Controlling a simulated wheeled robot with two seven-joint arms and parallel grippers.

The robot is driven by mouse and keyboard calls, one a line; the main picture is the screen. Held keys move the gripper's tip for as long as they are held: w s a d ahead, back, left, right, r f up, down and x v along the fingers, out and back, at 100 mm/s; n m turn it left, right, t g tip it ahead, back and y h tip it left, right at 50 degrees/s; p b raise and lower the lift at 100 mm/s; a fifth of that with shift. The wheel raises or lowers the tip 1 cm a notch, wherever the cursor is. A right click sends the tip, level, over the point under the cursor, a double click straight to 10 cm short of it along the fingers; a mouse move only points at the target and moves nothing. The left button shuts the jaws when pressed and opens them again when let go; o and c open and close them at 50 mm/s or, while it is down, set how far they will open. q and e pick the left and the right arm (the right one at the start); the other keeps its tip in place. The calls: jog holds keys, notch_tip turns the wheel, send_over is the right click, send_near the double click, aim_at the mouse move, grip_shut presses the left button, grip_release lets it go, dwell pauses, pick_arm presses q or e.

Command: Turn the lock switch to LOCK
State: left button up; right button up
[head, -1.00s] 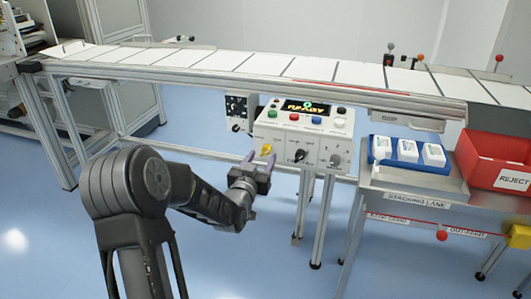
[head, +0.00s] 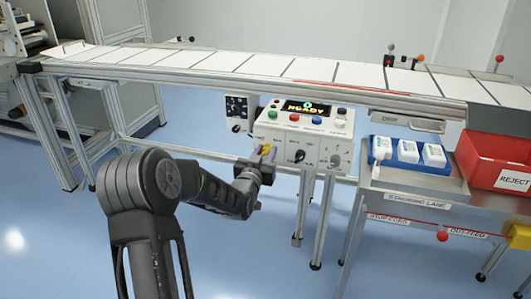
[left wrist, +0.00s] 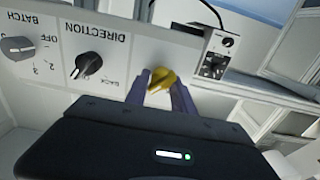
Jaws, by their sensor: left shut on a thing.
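The lock switch is a yellow knob (left wrist: 160,80) on the front of the white control box (head: 325,143), at its left end. In the left wrist view it sits between the two purple fingers of my left gripper (left wrist: 160,84), which is shut on it. In the head view my left gripper (head: 266,154) reaches the box's left end, and a little of the yellow knob (head: 264,149) shows between its fingers. The fingers cover parts of the knob, and I cannot read any lock label. My right gripper is in neither view.
A black DIRECTION knob (left wrist: 88,65) and a grey BATCH knob (left wrist: 18,47) are on the same panel. Coloured buttons and a READY display (head: 307,107) are on top. The conveyor (head: 240,68) runs behind. A red reject bin (head: 497,160) stands right.

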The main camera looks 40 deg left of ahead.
pick_arm(q)
grip_shut()
jog(key=shift+a+f, duration=0.1)
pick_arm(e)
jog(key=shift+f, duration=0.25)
pick_arm(q)
jog(key=shift+n+b, duration=0.4)
jog(key=n+b, duration=0.2)
jog(key=shift+f+b, duration=0.15)
jog(key=shift+b, duration=0.15)
jog(key=n+b, duration=0.4)
jog(key=n, duration=0.1)
jog(key=shift+s+a+n+b, duration=0.1)
jog(key=shift+a+n+b, duration=0.05)
jog(key=shift+n+b, duration=0.2)
jog(key=n+b, duration=0.5)
jog(key=n, duration=0.1)
jog(key=shift+f, duration=0.15)
jog(key=shift+n+b, duration=1)
jog(key=shift+n, duration=0.15)
jog(key=shift+n+b, duration=0.4)
jog(key=shift+n, duration=0.2)
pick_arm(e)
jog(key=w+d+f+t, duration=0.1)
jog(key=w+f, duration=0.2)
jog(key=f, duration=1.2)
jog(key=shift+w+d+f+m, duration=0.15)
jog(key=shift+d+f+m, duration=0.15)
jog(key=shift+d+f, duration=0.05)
